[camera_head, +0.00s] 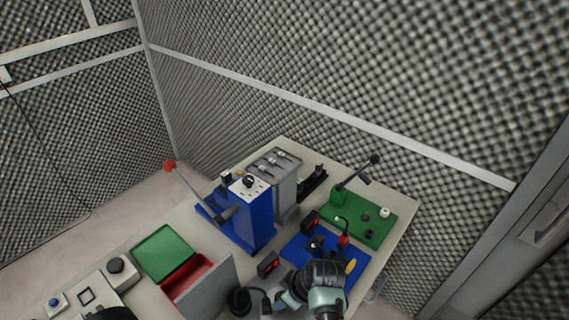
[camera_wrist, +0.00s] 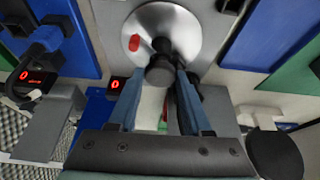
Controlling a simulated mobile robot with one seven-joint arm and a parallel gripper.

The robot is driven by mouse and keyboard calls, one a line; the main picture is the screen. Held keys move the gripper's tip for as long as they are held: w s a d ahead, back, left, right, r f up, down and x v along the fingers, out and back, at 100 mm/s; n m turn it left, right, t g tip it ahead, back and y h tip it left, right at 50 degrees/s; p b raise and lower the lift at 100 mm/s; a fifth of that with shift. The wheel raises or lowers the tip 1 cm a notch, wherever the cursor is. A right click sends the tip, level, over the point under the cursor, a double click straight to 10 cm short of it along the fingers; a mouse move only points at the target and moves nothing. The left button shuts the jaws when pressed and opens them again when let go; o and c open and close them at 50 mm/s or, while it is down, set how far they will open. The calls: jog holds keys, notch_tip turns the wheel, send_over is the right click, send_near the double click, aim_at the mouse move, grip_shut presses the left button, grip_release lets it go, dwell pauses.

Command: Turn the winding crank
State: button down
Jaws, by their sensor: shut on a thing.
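In the wrist view, the winding crank shows as a round silvery disc (camera_wrist: 160,28) with a red mark on its left part and a short dark arm. The arm ends in a dark round knob (camera_wrist: 160,70). My gripper (camera_wrist: 161,78) has its two blue fingers on either side of this knob and is shut on it. In the head view, my gripper (camera_head: 296,292) is low at the front of the table, and the crank is mostly hidden there.
The table carries a blue box (camera_head: 248,210) with a red-knobbed lever, a green board (camera_head: 362,215) with a black-knobbed lever, and a blue board (camera_head: 295,249) with small parts. A red case (camera_head: 186,271) with a green lid stands left of my gripper. Foam walls (camera_head: 350,70) enclose the place.

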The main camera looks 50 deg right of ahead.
jog(key=shift+w+d+n+g+y+b, duration=0.15)
jog(key=shift+n+y+b, duration=0.3)
jog(key=shift+n+b, duration=0.6)
jog(key=shift+s+d+n+g+y+b, duration=0.15)
jog(key=shift+n+y+b, duration=0.4)
jog(key=shift+n, duration=0.8)
jog(key=shift+w+n+g+y+b, duration=0.15)
jog(key=shift+n+g+y+b, duration=0.25)
jog(key=shift+n+b, duration=1)
jog(key=shift+n, duration=0.7)
jog(key=shift+c, duration=1.8)
grip_release()
jog(key=shift+r, duration=0.1)
jog(key=p+v, duration=0.1)
jog(key=v, duration=1.2)
jog(key=shift+w+p, duration=0.15)
jog(key=shift+p, duration=0.2)
